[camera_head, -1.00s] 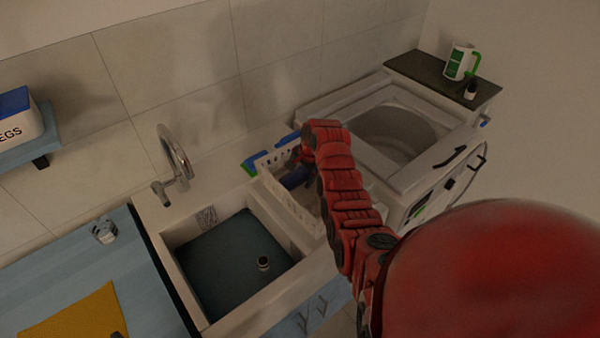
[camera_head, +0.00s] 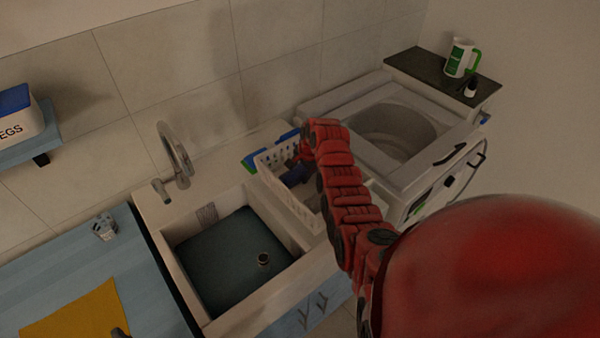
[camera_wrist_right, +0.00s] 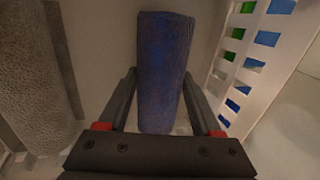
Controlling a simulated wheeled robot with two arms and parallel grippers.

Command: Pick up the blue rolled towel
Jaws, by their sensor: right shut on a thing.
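The blue rolled towel (camera_wrist_right: 165,65) stands lengthwise between the fingers of my right gripper (camera_wrist_right: 160,105) in the right wrist view. The fingers are closed against both its sides. In the head view a small dark blue part of the towel (camera_head: 297,175) shows inside the white basket (camera_head: 270,160), below the end of my red right arm. My arm hides most of the right gripper there. I cannot tell whether the towel touches the basket floor.
A grey rolled towel (camera_wrist_right: 32,75) lies left of the gripper. The slotted basket wall (camera_wrist_right: 262,70) is close on the right, with blue and green things behind it. The sink (camera_head: 235,265) is left of the basket; the open-topped washer (camera_head: 390,130) is right.

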